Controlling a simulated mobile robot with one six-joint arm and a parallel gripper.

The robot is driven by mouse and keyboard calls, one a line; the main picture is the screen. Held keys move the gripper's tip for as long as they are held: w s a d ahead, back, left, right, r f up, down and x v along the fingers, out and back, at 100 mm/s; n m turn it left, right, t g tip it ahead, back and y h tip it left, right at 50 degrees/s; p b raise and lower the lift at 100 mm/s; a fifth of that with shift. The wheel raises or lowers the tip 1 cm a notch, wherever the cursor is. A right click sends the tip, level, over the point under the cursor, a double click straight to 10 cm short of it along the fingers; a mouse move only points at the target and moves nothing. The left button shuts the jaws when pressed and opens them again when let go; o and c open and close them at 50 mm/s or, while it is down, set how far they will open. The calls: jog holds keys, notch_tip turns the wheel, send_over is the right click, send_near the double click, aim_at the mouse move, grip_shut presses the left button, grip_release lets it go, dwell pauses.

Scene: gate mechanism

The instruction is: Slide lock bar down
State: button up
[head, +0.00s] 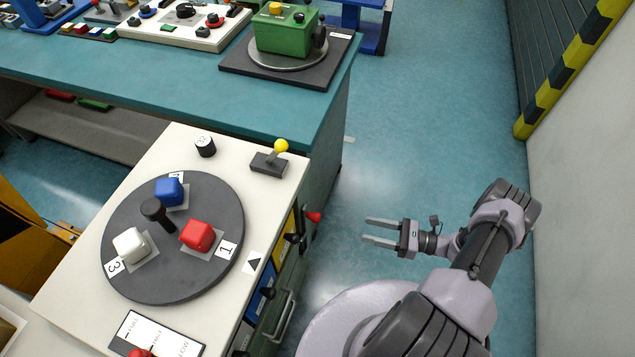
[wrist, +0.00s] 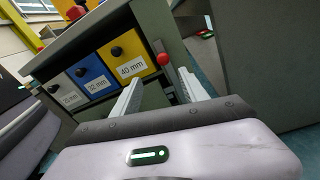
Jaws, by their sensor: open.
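A red ball knob (head: 314,217) sticks out from the drawer side of the white-topped cabinet (head: 268,160). In the wrist view the red knob (wrist: 163,59) sits just right of the yellow 40 mm drawer (wrist: 128,60), near its upper part. It appears to be the lock bar's handle; the bar itself is hard to make out. My gripper (head: 368,231) is open and empty, to the right of the knob and apart from it, pointing at the cabinet. In the wrist view its fingers (wrist: 161,76) reach toward the knob, which shows between and beyond the tips.
A blue drawer (wrist: 90,75) and a white drawer (wrist: 64,94), each with a dark knob, stand left of the yellow one. A turntable (head: 140,275) with coloured blocks lies on the cabinet top. Clear floor (head: 420,130) lies right of the cabinet, up to a wall.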

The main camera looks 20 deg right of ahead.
jog(key=f+m+t, duration=0.1)
jog(key=f, duration=0.1)
jog(key=b, duration=0.1)
send_near(316, 218)
jog(key=x, duration=0.3)
jog(key=f+x, duration=0.1)
jog(key=x, duration=0.6)
jog(key=shift+w+d+f, duration=0.15)
jog(key=shift+w+f, duration=0.05)
jog(key=shift+w, duration=0.25)
grip_shut()
dwell(0.3)
